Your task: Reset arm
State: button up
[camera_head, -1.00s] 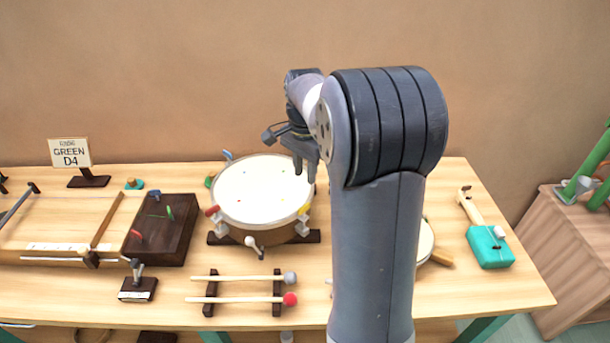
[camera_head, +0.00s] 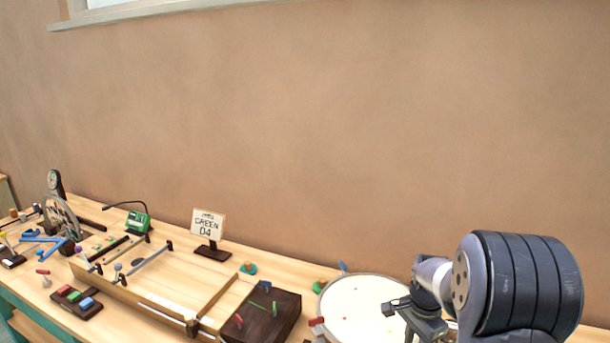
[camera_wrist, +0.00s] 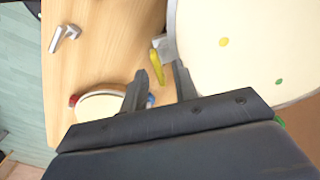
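My arm shows at the lower right of the head view, with my gripper (camera_head: 424,328) hanging over the right part of a white drum (camera_head: 365,308). In the wrist view my gripper (camera_wrist: 158,80) has its two fingers apart with nothing held between them. The drum (camera_wrist: 235,45) fills the upper right of the wrist view. A yellow-handled clamp (camera_wrist: 157,66) on the drum's rim lies beyond the fingertips. A smaller round drum (camera_wrist: 100,104) is partly hidden behind the left finger.
A wooden table runs along the wall. The wall area above the table is clear.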

dwell(0.3)
jog(key=shift+r, duration=0.2)
notch_tip(320, 180, up, 10)
notch_tip(320, 180, down, 10)
jog(key=shift+f, duration=0.25)
jog(key=shift+n, duration=0.4)
jog(key=n, duration=0.3)
jog(key=shift+r, duration=0.1)
jog(key=shift+w+a+n+p, duration=0.1)
jog(key=shift+n+p, duration=0.45)
jog(key=shift+n, duration=1.95)
